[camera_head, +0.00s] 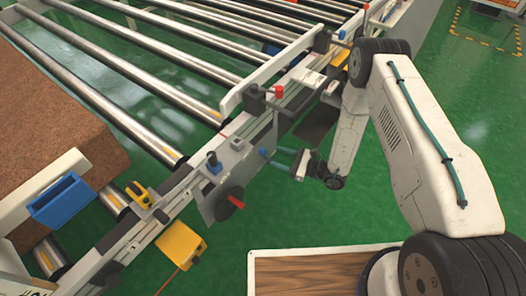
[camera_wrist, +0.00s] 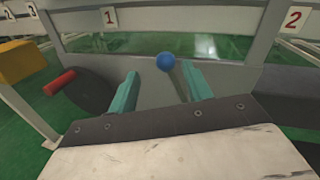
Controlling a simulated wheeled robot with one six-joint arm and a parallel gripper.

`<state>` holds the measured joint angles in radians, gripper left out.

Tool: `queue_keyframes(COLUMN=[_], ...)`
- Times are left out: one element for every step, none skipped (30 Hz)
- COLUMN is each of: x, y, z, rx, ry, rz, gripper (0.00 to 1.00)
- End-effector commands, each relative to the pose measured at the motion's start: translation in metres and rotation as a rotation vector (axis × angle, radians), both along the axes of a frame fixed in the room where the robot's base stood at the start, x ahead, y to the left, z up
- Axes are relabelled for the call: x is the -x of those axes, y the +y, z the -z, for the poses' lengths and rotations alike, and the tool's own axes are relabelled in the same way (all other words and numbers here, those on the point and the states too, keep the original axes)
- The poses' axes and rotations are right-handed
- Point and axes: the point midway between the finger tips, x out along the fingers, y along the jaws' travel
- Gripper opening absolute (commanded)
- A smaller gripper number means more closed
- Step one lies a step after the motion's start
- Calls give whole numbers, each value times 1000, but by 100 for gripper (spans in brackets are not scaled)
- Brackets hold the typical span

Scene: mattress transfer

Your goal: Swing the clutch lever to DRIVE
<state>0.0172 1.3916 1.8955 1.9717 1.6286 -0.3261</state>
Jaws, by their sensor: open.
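The clutch lever appears to be the one with the blue ball knob (camera_wrist: 166,62) on the grey side panel of the conveyor frame. The knob also shows in the head view (camera_head: 263,152). A dark rod runs down from it, partly hidden by my right finger. My gripper (camera_wrist: 160,78) is open, with its two teal fingers on either side of the knob in the wrist view. In the head view my gripper (camera_head: 276,160) points left at the panel, just beside the knob. I cannot tell whether a finger touches it. No DRIVE marking is readable.
A dark disc with a red handle (camera_head: 236,202) sits left of the knob. A yellow box (camera_head: 181,243) hangs on the frame further left. A red knob (camera_head: 279,90) and small fittings line the rail. A brown mattress (camera_head: 55,120) lies at left.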

Motion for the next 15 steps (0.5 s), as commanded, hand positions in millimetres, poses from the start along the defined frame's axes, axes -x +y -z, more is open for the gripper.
queue_keyframes(x=[-2, -3, -5, -7, -8, -11, -13, -15, -18, -20, -22, -25, -28, -29, -32], y=[-1, -1, 0, 2, 5, 10, 15, 19, 26, 30, 34, 40, 44, 48, 53], z=[6, 8, 10, 11, 11, 11, 10, 10, 10, 10, 10, 10, 10, 10, 10], rx=[0, 0, 1, 1, 1, 1, 1, 1, 1, 2, 2, 1, 1, 1, 1], ry=[0, 0, -1, -2, -2, -3, -3, -3, -3, -2, -2, -3, -3, -2, -3], rz=[22, 33, 41, 45, 45, 44, 44, 44, 42, 43, 42, 42, 43, 43, 42], gripper=[50, 50, 50, 50, 50, 50, 50, 50, 50, 50, 50, 50, 50, 50, 50])
